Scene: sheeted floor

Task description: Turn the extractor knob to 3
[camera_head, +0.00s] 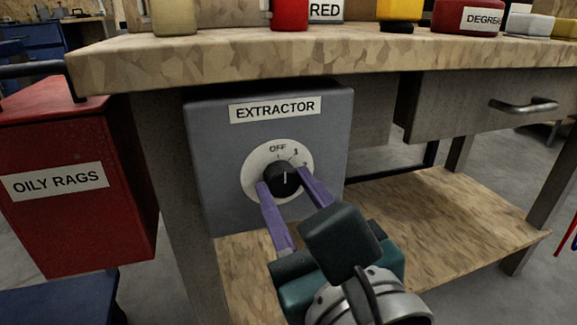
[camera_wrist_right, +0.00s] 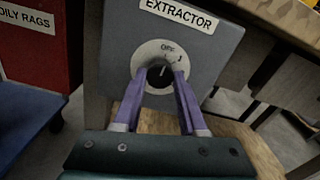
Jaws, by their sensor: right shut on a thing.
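The extractor box (camera_head: 215,140) is grey, with an EXTRACTOR label (camera_head: 275,109), and is mounted under the workbench. Its round white dial (camera_head: 263,160) shows OFF at the top, then 1 and 2 going clockwise. The mark for 3 is not visible, and purple fingers cover part of the dial. The black knob (camera_head: 279,187) has a white pointer line directed up, close to OFF. My right gripper (camera_head: 283,177) is shut on the knob, one finger at each side. The knob (camera_wrist_right: 157,80) also shows between the fingers in the right wrist view. My left gripper is not in view.
A red OILY RAGS bin (camera_head: 70,220) stands to the left. The wooden bench top (camera_head: 240,58) overhangs the box and carries several containers. A drawer (camera_head: 470,105) is at the right. The wooden lower shelf (camera_head: 440,215) below is bare in its visible part.

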